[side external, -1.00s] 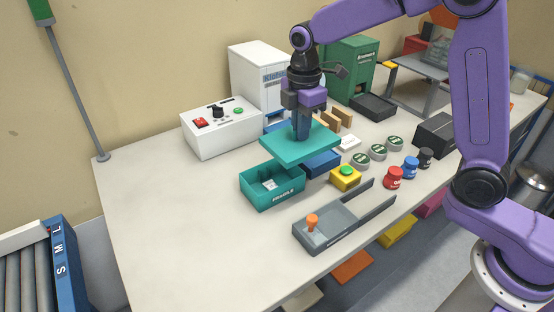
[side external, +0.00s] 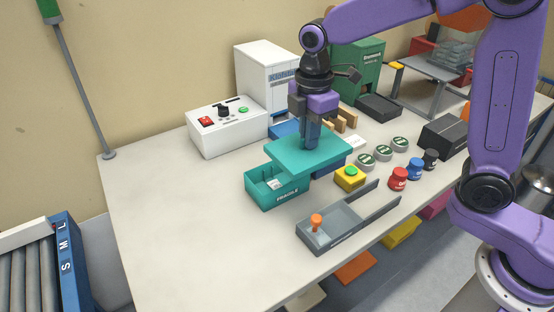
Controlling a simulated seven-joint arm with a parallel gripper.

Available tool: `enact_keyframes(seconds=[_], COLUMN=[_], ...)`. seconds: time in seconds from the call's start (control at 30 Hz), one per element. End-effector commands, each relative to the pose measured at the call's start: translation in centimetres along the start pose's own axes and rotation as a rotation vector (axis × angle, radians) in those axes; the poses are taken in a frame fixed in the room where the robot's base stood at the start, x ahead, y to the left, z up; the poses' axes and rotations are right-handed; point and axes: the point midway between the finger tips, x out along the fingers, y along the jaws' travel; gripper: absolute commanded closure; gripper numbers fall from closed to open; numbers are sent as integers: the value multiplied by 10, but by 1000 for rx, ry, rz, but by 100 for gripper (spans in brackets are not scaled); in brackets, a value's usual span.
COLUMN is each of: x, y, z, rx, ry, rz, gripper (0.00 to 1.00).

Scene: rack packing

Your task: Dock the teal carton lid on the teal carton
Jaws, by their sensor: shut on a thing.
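The teal carton (side external: 277,198) stands open on the table, with a small white item inside and "FRAGILE" on its front. My gripper (side external: 311,143) is shut on the teal carton lid (side external: 325,160), a flat teal plate held about level. The lid is above and to the back right of the carton in the picture, and it hides the carton's back right part. The carton's left part is uncovered. A gap or contact between lid and carton rim cannot be told.
A yellow box with a green button (side external: 350,179) stands right of the carton. A grey tray with an orange knob (side external: 335,226) lies in front. A white control box (side external: 228,130) stands behind. Several round tins and bottles sit to the right. The table's left part is clear.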

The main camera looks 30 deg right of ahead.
Motion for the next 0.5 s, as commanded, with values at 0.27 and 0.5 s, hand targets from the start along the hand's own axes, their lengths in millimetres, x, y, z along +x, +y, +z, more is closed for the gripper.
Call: enact_keyframes(seconds=[0.27, 0.5], x=[31, 61], y=[41, 64], z=[-16, -26], rx=[0, -1], ry=[-2, 0], rz=[-4, -1], gripper=[100, 100])
